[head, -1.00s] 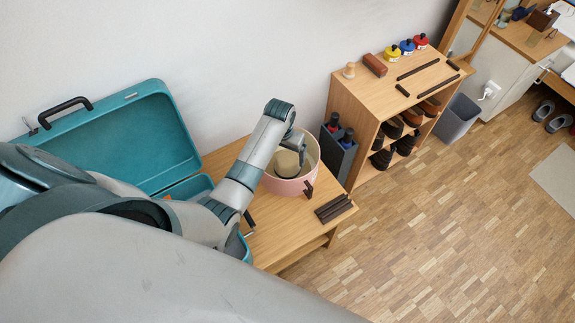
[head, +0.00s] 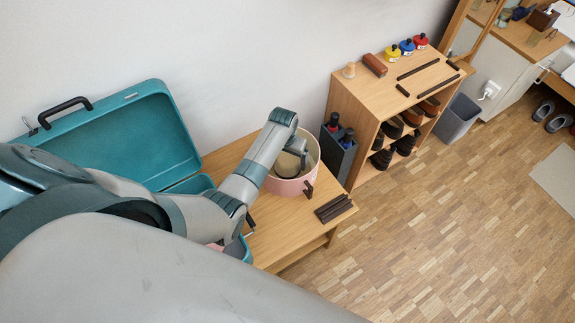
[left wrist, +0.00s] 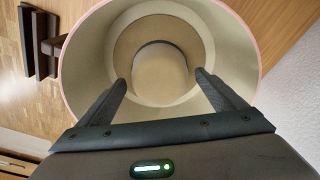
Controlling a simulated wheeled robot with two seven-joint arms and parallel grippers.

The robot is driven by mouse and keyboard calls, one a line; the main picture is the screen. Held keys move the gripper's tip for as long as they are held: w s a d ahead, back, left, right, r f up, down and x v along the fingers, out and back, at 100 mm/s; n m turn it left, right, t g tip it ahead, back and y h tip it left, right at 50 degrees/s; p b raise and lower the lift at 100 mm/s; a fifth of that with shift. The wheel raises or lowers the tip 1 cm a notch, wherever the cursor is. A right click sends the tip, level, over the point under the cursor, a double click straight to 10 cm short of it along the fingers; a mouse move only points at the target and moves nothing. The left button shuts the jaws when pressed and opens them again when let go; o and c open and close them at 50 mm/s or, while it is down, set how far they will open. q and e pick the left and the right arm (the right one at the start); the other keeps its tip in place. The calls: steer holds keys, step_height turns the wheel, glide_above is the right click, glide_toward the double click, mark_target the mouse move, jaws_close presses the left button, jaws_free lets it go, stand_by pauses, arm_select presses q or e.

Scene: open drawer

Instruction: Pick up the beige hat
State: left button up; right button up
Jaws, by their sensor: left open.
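The beige hat (left wrist: 160,72) sits crown up inside a round pink box (head: 283,188) with a cream inside, on the wooden bench. In the left wrist view its brim rings the crown, and the box rim (left wrist: 67,60) encircles it. My left gripper (left wrist: 160,84) is open over the box mouth. Its two fingers stand apart on either side of the crown's near part. I cannot tell how deep the fingertips reach or whether they touch the hat. In the head view the hat (head: 286,165) is partly hidden by my arm. My right gripper is not in view.
An open teal suitcase (head: 120,135) stands left of the box. Dark bars (head: 333,208) lie on the bench (head: 270,232) at the box's right. A dark bottle holder (head: 338,152) and a shoe shelf (head: 352,95) stand behind right. The wall is close behind.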

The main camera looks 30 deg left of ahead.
arm_select(q)
steer(key=shift+f, duration=0.65)
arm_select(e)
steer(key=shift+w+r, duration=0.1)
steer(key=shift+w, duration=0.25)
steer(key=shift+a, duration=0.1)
arm_select(q)
steer(key=c, duration=1.2)
